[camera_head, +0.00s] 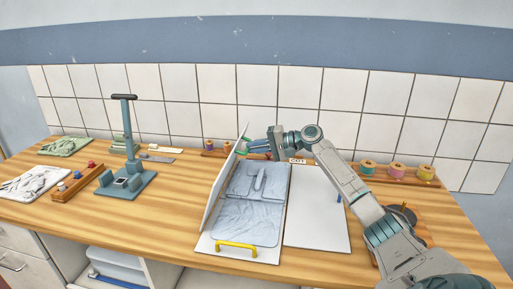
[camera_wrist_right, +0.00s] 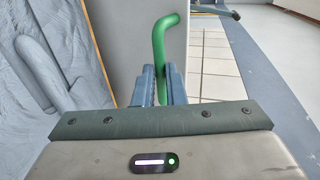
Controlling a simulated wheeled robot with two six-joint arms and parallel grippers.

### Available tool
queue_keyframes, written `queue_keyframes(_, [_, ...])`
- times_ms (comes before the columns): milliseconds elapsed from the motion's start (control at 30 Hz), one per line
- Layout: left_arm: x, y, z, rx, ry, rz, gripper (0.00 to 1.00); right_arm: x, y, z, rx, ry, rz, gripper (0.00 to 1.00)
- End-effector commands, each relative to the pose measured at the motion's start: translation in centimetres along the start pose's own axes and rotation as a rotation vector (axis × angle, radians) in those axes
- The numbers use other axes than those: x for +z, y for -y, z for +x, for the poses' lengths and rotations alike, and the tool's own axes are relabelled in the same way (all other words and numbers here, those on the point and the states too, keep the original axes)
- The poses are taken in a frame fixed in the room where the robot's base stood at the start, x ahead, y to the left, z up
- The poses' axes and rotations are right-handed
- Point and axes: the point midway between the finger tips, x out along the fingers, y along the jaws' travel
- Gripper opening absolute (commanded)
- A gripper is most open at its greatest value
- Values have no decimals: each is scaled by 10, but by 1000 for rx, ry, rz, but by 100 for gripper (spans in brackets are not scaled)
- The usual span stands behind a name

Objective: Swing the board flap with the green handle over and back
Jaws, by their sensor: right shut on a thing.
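The folding board lies on the wooden table with its middle panel holding a grey-blue garment (camera_head: 248,215). The left board flap (camera_head: 219,190) stands raised, tilted steeply along the garment's left side. Its green handle (camera_head: 243,140) is at the far upper end of the flap. My right gripper (camera_head: 250,146) is shut on this handle. In the right wrist view the green handle (camera_wrist_right: 163,45) rises between my fingers (camera_wrist_right: 160,85), with the grey flap (camera_wrist_right: 123,45) just left of it. My left gripper is not in view.
The right flap (camera_head: 316,225) lies flat and bare, with a blue handle (camera_head: 340,195) at its edge. A yellow handle (camera_head: 237,247) is at the board's front. A blue stand (camera_head: 128,180) is left of the board. Thread spools (camera_head: 397,171) stand at the back right.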

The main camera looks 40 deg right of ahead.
Motion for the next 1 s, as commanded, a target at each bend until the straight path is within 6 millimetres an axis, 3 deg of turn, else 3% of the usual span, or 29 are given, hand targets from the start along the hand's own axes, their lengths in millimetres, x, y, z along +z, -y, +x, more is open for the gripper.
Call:
queue_keyframes(33, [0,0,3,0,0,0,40,5,-25,5,35,19,18,0])
queue_keyframes(300, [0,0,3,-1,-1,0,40,5,-26,5,35,19,18,0])
queue_keyframes(333, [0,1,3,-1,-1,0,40,5,-26,5,35,19,18,13])
queue_keyframes(433, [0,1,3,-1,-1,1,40,5,-25,5,35,18,18,32])
queue_keyframes(1000, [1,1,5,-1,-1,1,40,4,-24,-4,37,14,16,32])
